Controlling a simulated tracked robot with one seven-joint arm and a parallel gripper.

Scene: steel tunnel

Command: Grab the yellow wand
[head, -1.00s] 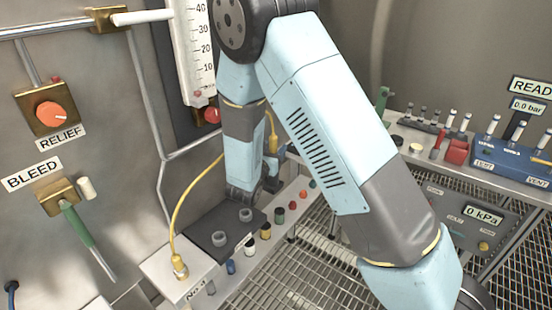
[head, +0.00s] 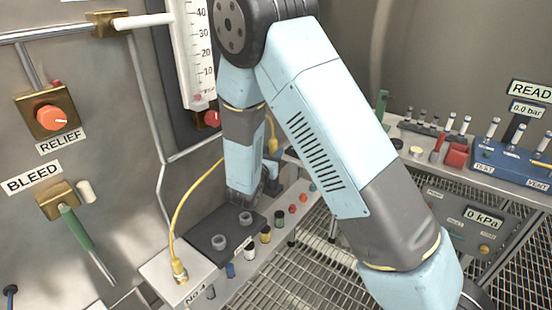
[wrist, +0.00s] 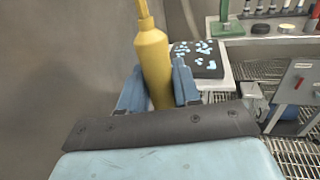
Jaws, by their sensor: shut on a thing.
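The yellow wand (wrist: 153,60) stands upright in the wrist view, with a thick body and a narrower neck at the top. My gripper (wrist: 160,88) has its two blue fingers on either side of the wand's body and is shut on it. The lower end of the wand is hidden behind the dark edge of my wrist. In the head view a small part of the yellow wand (head: 272,138) shows beside my arm, with a yellow hose running from it behind the arm. My gripper is mostly hidden there by my own arm.
A yellow hose (head: 176,222) rises from a fitting on the white block (head: 178,280) at the lower left. A dark plate (head: 214,238) with two grey rings lies beside several coloured plugs. The wall carries the relief knob (head: 52,117) and green-handled bleed lever (head: 78,228).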

